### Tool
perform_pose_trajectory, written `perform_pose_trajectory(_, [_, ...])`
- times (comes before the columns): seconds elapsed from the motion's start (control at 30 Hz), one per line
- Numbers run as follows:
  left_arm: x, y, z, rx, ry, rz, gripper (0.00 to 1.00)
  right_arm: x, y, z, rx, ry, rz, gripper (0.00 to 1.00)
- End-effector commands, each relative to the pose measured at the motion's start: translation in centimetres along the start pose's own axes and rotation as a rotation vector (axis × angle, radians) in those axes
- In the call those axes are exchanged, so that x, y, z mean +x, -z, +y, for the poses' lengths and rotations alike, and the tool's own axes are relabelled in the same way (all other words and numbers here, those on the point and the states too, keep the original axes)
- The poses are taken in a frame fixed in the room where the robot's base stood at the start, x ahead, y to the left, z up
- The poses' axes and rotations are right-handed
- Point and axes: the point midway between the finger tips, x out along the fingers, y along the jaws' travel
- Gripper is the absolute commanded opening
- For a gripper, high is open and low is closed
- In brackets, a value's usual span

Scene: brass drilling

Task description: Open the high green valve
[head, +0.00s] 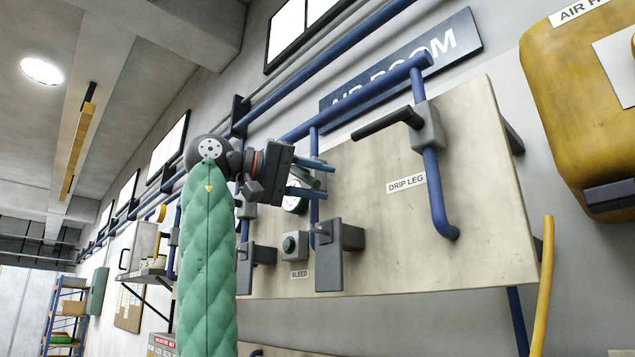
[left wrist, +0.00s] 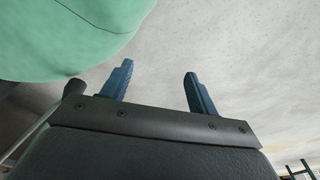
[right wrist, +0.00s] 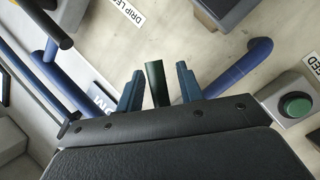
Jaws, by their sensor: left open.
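A dark green bar (right wrist: 157,82), which looks like the green valve's handle, stands between the fingers of my right gripper (right wrist: 160,88) in the right wrist view. Those fingers are closer together than my left ones. Whether they press on the bar is unclear. In the head view my right gripper (head: 311,178) is at the panel's left part, in front of a round gauge (head: 295,202), and hides most of the valve. My left gripper (left wrist: 158,85) is open and empty in the left wrist view, facing a pale surface. It is outside the head view.
The pale panel (head: 385,235) carries blue pipes, a black-handled valve (head: 390,122), a DRIP LEG label (head: 406,184) and a green BLEED button (head: 290,245) between dark brackets. A yellow tank (head: 565,120) hangs at right. My green padded arm covers the area left of the panel.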

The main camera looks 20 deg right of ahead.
Motion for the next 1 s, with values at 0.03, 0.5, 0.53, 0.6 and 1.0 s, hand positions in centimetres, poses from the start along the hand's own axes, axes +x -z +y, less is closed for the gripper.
perform_pose_trajectory(0.03, [0.4,0.1,0.0,0.000,0.000,0.000,0.60,-0.5,-0.1,-0.1,0.000,0.000,0.002,0.37])
perform_pose_trajectory(0.5, [-1.2,7.0,0.2,-0.004,-0.002,0.039,0.60,-6.7,-0.2,-0.2,0.000,0.000,0.002,0.37])
perform_pose_trajectory(0.53, [-1.3,7.1,0.3,-0.004,-0.002,0.038,0.60,-7.0,-0.1,-0.2,0.000,0.000,0.002,0.37])
perform_pose_trajectory(0.6, [-1.5,7.4,0.3,-0.005,-0.003,0.037,0.60,-7.3,-0.1,-0.1,0.000,0.000,0.002,0.37])
perform_pose_trajectory(1.0, [-1.8,7.6,0.4,-0.006,-0.003,0.036,0.60,-7.5,0.0,-0.1,0.000,0.000,0.001,0.37])
